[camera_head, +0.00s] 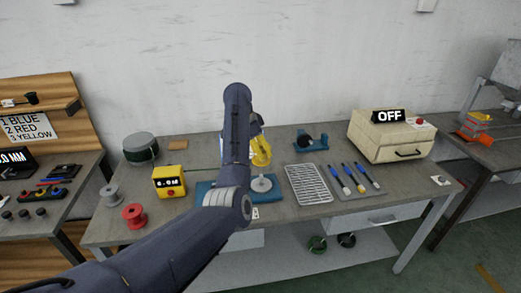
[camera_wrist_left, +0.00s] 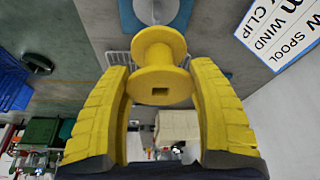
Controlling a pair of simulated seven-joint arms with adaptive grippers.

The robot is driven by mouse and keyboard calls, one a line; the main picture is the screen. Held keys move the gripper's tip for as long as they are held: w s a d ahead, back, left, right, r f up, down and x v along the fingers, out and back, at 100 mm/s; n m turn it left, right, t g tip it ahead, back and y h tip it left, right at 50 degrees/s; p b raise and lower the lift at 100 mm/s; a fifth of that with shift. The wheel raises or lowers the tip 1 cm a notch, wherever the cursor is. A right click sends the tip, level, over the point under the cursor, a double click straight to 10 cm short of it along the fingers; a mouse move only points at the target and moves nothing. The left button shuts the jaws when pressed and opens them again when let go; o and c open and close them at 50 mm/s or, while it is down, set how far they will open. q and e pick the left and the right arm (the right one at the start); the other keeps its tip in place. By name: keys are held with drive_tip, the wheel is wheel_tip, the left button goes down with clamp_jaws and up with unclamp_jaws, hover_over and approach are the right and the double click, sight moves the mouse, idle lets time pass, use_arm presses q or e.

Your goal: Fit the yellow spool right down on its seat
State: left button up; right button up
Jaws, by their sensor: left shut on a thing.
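The yellow spool (camera_wrist_left: 160,80) is between the yellow finger pads of my left gripper (camera_wrist_left: 160,72) in the left wrist view. Its near flange faces the camera and shows a small square hole. In the head view my left gripper (camera_head: 261,158) is a yellow shape, partly hidden by my arm, just above a round grey disc (camera_head: 262,184) on a blue base (camera_head: 205,190). I cannot tell spool from fingers there, or whether the spool touches the disc. Part of the blue base also shows behind the spool in the left wrist view (camera_wrist_left: 207,14). My right gripper is not in view.
Right of the base are a wire rack (camera_head: 309,184), several blue-handled tools on a mat (camera_head: 360,194) and a cream machine marked OFF (camera_head: 385,143). To the left are a yellow display box (camera_head: 169,182), a red spool (camera_head: 134,216) and a grey spool (camera_head: 110,194).

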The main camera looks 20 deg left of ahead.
use_arm(q)
drive_tip(key=shift+f, duration=2.95)
drive_tip(key=shift+f, duration=3.25)
drive_tip(key=o, duration=1.3)
drive_tip(key=shift+r, duration=0.15)
drive_tip(key=v, duration=1.1)
drive_tip(key=shift+s+a+r, duration=0.1)
drive_tip(key=shift+s+r, duration=0.05)
drive_tip(key=shift+r, duration=0.2)
